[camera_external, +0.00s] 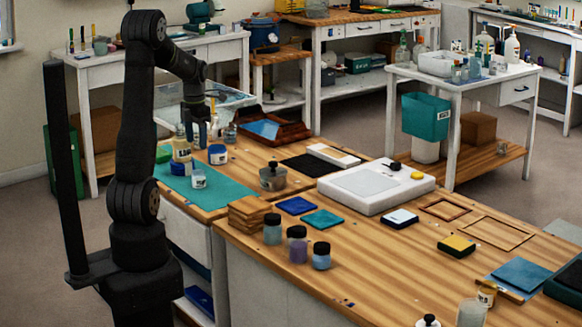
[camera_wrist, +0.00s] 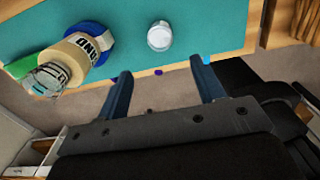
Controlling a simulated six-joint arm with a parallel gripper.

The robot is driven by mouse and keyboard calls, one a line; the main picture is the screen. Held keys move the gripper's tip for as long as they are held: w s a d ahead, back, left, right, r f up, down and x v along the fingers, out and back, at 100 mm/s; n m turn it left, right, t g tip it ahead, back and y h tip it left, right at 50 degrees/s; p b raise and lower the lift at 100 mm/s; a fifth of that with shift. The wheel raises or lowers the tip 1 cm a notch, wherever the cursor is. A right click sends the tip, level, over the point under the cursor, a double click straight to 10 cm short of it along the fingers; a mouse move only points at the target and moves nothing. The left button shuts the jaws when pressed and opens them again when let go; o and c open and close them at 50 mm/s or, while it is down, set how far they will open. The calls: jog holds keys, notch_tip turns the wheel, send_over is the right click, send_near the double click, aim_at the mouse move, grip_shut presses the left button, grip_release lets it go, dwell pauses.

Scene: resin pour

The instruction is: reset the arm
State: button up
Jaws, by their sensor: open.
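My gripper (camera_external: 201,131) hangs over the teal mat (camera_external: 218,194) at the left end of the wooden bench, fingers pointing down. In the wrist view my gripper (camera_wrist: 166,88) shows two blue fingers spread apart with nothing between them. The teal mat (camera_wrist: 200,22) lies beyond the fingertips there. A small clear cup with white contents (camera_wrist: 160,36) stands on the mat, apart from the fingers; it also shows in the external view (camera_external: 198,179). A cream labelled container (camera_wrist: 72,60) and a blue round item behind it are at the wrist view's left.
Near the mat stand a blue-and-white labelled jar (camera_external: 218,155) and a lidded metal pot (camera_external: 273,177). Several black-capped bottles, including a purple one (camera_external: 297,246), stand along the bench's front edge. A white flat device (camera_external: 372,188) sits mid-bench. The air around my upper arm looks clear.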

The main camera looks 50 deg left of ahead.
dwell(0.3)
notch_tip(320, 180, down, 12)
jog(key=shift+f, duration=0.2)
notch_tip(320, 180, up, 3)
jog(key=shift+f, duration=0.1)
jog(key=shift+r, duration=0.75)
